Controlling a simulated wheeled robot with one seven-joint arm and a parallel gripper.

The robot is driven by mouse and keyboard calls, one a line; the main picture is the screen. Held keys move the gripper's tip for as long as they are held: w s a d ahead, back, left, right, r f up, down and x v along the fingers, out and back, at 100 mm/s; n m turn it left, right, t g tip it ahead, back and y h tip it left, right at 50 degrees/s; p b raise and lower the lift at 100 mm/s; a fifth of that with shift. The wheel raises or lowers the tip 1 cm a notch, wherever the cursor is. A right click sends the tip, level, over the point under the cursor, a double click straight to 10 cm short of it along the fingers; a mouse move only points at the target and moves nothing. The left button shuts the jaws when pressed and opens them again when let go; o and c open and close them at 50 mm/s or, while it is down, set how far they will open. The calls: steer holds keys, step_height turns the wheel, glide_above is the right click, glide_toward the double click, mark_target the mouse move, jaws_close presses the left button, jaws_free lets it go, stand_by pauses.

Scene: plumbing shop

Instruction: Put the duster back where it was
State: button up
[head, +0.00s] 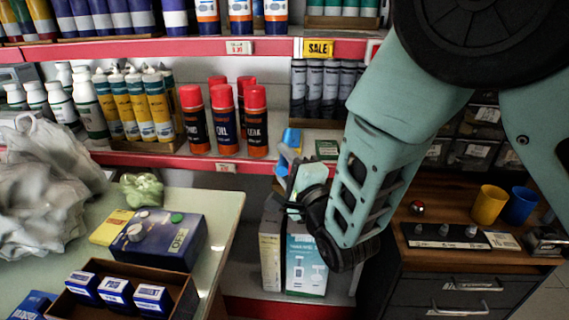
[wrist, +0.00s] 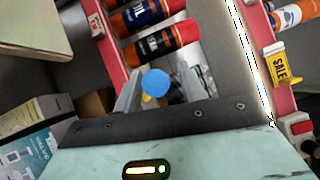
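My gripper (head: 294,162) is at the front of the lower shelf, right of the red-capped cans. In the wrist view my gripper (wrist: 160,88) shows two grey fingers standing apart. A round blue end (wrist: 155,82) with a little yellow below it shows between them. A blue and yellow item (head: 291,138) shows just above the fingertips in the head view. It may be the same thing; I cannot tell whether it is the duster or whether the fingers touch it. A crumpled pale green cloth (head: 141,190) lies on the counter at left.
Red-capped cans (head: 224,118) stand close left of my gripper. Boxes (head: 305,262) stand below it. The counter (head: 222,215) holds a dark blue box (head: 160,238), a carton (head: 186,300) of small boxes and grey bags (head: 45,190). Yellow (head: 489,205) and blue cups (head: 520,205) stand right.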

steer(key=shift+r+p, duration=0.25)
steer(key=shift+p, duration=0.05)
steer(key=p+v, duration=0.3)
steer(key=v, duration=0.9)
steer(key=shift+f+p, duration=0.15)
steer(key=shift+p, duration=0.25)
steer(key=shift+w, duration=0.1)
